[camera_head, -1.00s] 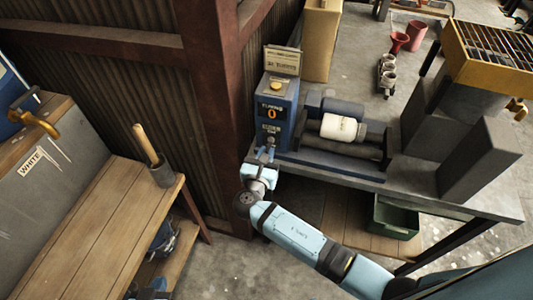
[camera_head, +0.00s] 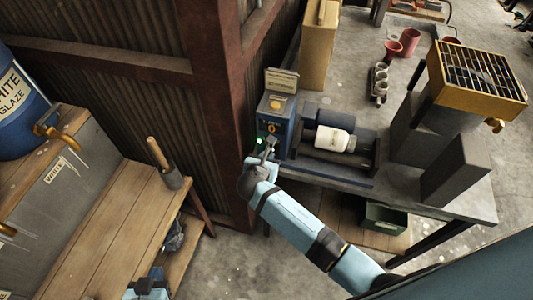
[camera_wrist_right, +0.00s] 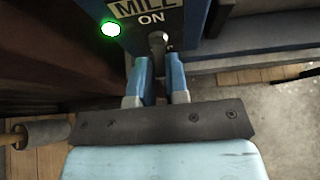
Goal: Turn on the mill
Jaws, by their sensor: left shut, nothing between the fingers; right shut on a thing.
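The blue mill control box (camera_head: 280,112) stands at the left end of the bench, with a yellow button (camera_head: 275,104) on it. In the right wrist view its label (camera_wrist_right: 145,10) reads "MILL ON" and a green lamp (camera_wrist_right: 111,29) is lit. My right gripper (camera_head: 268,146) is at the box's front, its fingers (camera_wrist_right: 161,80) shut on a small metal switch lever (camera_wrist_right: 158,42). A white jar (camera_head: 334,138) lies on the dark rollers (camera_head: 335,158) beside the box. My left gripper (camera_head: 148,287) is low at the bottom edge, shut and empty, partly cut off.
A blue white-glaze drum (camera_head: 18,105) is far left. A yellow grated hopper (camera_head: 480,72) and dark blocks stand right of the rollers. A green bin (camera_head: 385,218) is below.

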